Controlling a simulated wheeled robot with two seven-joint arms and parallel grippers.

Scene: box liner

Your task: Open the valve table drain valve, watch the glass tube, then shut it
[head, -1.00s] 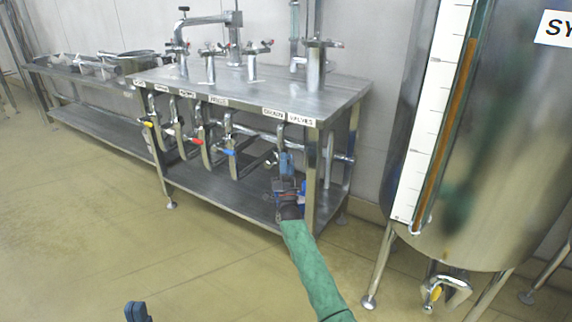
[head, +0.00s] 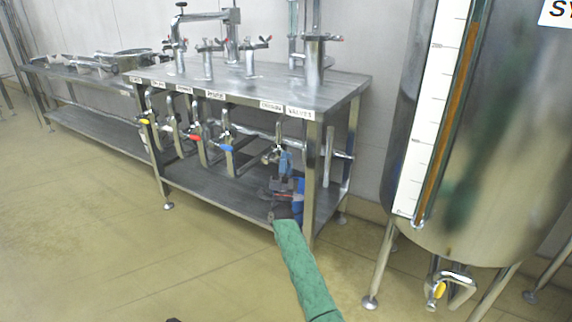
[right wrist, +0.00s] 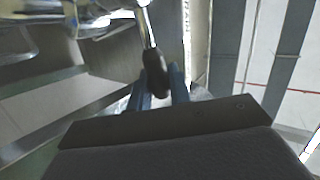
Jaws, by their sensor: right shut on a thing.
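In the head view my right gripper (head: 286,163) is under the right end of the valve table (head: 250,84), by the "DRAIN VALVES" labels. The right wrist view shows its blue fingers (right wrist: 160,92) shut on the dark grip of a valve handle (right wrist: 154,66), whose metal stem runs up to pipework. In the head view the metal valve (head: 269,156) shows just left of the fingers; the handle itself is mostly hidden. The glass tube (head: 451,110) with amber liquid runs up the front of the tank (head: 500,180). Only a dark tip (head: 173,320), possibly my left gripper, shows at the bottom edge.
Other valves with yellow (head: 144,121), red (head: 194,137) and blue (head: 225,148) handles hang under the table, left of my right gripper. The table's front right leg (head: 314,180) is close to my right arm. The floor in front is clear.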

